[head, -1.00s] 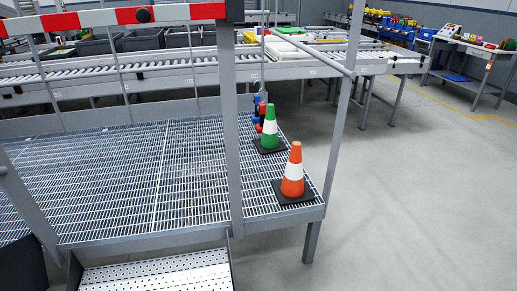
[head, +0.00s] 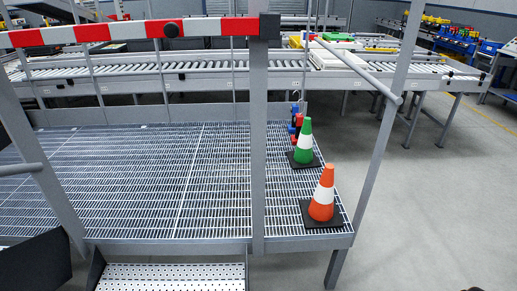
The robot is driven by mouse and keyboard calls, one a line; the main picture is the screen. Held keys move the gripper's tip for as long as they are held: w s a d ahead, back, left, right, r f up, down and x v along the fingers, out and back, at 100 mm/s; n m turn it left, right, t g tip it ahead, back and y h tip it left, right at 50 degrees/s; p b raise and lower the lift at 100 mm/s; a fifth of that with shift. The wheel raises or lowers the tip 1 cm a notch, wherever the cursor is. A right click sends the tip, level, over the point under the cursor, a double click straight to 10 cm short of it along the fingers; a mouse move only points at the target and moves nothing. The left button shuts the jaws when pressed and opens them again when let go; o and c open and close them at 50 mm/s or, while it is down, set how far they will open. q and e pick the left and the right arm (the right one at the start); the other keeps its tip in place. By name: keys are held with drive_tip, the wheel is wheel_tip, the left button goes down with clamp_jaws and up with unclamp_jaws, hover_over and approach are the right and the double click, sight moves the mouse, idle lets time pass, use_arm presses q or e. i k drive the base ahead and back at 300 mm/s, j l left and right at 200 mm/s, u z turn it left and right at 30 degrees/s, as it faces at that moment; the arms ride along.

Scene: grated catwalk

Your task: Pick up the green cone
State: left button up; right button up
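The green cone (head: 304,143) has a white band and a black square base. It stands upright on the grated catwalk (head: 150,190), near its right end. An orange cone (head: 322,195) with a white band stands in front of it and slightly right, apart from it. Blue and red items (head: 295,122) stand just behind the green cone and are partly hidden by it.
A grey post (head: 258,150) rises left of the cones. A slanted rail post (head: 385,140) stands on their right. A red and white barrier bar (head: 130,32) crosses the upper left. A perforated step (head: 175,277) lies in front. Grey floor (head: 440,210) at right is clear.

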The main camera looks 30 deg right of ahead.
sight(304, 157)
drive_tip(key=l+u, duration=0.2)
drive_tip(key=l, duration=0.5)
drive_tip(key=l+u, duration=0.2)
drive_tip(key=l, duration=0.5)
drive_tip(key=l+u, duration=0.2)
drive_tip(key=l, duration=0.5)
drive_tip(key=k+l+u, duration=0.2)
drive_tip(key=l, duration=0.5)
drive_tip(key=i, duration=0.1)
